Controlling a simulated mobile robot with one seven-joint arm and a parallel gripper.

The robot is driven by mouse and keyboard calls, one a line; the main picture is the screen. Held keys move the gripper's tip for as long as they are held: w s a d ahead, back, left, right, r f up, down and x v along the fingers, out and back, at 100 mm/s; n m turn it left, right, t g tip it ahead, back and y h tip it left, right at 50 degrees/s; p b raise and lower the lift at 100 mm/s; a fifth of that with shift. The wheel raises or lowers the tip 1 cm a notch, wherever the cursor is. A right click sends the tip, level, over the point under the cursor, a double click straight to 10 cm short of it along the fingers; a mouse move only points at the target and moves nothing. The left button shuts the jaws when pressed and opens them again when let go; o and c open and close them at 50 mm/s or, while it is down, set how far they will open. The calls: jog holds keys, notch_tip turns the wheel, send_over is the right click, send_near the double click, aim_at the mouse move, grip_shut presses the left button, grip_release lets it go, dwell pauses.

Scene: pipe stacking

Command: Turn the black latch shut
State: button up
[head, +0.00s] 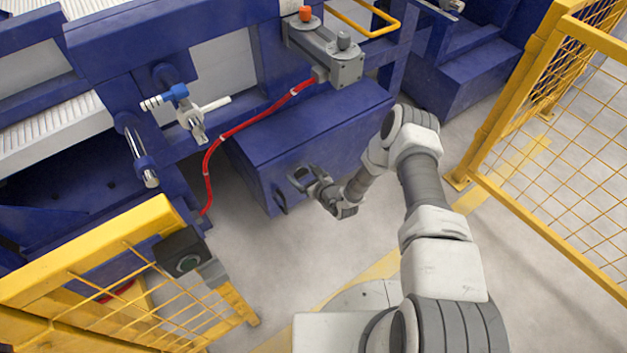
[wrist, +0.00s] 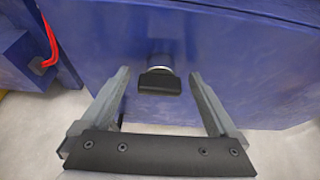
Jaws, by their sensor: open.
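The black latch (wrist: 160,83) is a small dark knob with a wide flat handle on the face of the blue box (wrist: 225,60). Its handle lies level in the wrist view. My gripper (wrist: 160,76) is open, with one finger to the left of the latch and one to the right. Clear gaps show between the latch and both fingers, and nothing is held. In the head view my gripper (head: 287,189) is at the front end of the blue box (head: 310,135). I cannot make out the latch there.
A red hose (head: 225,137) runs down left of the box; it also shows in the wrist view (wrist: 50,45). Yellow mesh fences stand at left (head: 110,270) and right (head: 560,150). A dark button box (head: 183,258) hangs on the left fence. The floor before the blue box is clear.

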jog(key=p+v, duration=0.5)
jog(key=v, duration=1.2)
jog(key=shift+a, duration=0.1)
jog(key=w+a+r+n+g+y, duration=0.15)
jog(key=r+n, duration=0.25)
jog(key=r, duration=0.5)
jog(key=a+r+n+g+y, duration=0.3)
jog(key=r+n, duration=0.1)
jog(key=r, duration=0.4)
jog(key=w+a+r+n+g+y, duration=0.15)
jog(key=r+n, duration=0.25)
jog(key=r, duration=0.5)
jog(key=s+a+r+n+g+h, duration=0.15)
jog(key=s+r+n+g, duration=0.35)
jog(key=s+r+n, duration=0.55)
jog(key=s+d+r+n+t+h, duration=0.65)
jog(key=s+d+r+h, duration=0.6)
jog(key=d+r, duration=0.35)
notch_tip(320, 180, up, 18)
jog(key=g+p, duration=0.1)
jog(key=p, duration=1.8)
jog(key=shift+s+a+r, duration=0.2)
jog(key=shift+s, duration=0.1)
